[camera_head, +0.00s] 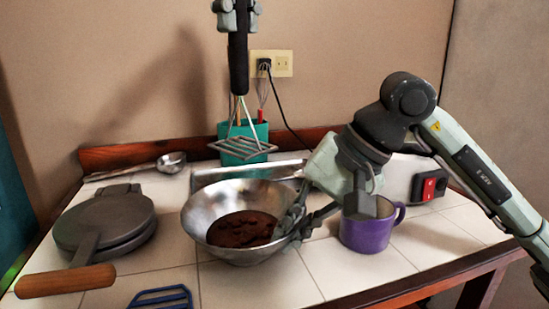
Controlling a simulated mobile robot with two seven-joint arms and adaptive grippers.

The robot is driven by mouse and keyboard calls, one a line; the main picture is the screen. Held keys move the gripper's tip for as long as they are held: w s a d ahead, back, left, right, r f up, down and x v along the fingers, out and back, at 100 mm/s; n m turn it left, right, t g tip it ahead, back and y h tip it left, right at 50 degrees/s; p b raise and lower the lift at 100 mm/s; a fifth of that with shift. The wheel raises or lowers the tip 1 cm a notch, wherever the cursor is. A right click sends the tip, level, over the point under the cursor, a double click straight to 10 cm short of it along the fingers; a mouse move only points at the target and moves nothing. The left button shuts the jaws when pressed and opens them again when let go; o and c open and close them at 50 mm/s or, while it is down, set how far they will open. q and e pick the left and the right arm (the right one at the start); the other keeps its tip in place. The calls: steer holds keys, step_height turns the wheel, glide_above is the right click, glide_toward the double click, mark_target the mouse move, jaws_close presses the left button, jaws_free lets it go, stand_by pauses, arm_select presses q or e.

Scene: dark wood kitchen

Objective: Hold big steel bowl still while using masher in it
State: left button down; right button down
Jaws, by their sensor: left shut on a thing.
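The big steel bowl (205,207) stands upright on the white tiled table with dark brown contents (241,229) in it. The masher (242,146) hangs upright above the bowl, its wire grid clear of the rim. My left gripper (237,12) is at the top of the picture, shut on the masher's black handle. My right gripper (294,222) is at the bowl's right rim, its fingers around or against the edge. The fingers overlap the bowl, and I cannot tell whether they are closed on the rim.
A purple mug (367,232) stands close beside my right gripper. A round grey press (104,218) with a wooden handle is at the left. A blue slotted utensil (161,298) lies in front. A teal holder (232,157) and a ladle (170,162) are behind the bowl.

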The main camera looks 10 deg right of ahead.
arm_select(q)
steer(key=t, duration=0.3)
glide_toward(248, 148)
steer(key=shift+y, duration=0.3)
steer(key=shift+w+x, duration=0.15)
steer(key=shift+x, duration=1.65)
steer(key=shift+w+x, duration=0.1)
steer(key=shift+x, duration=1.7)
steer(key=shift+d+f, duration=0.1)
steer(key=shift+d, duration=0.1)
steer(key=shift+f, duration=0.9)
steer(key=shift+r, duration=0.2)
steer(key=shift+r, duration=1.5)
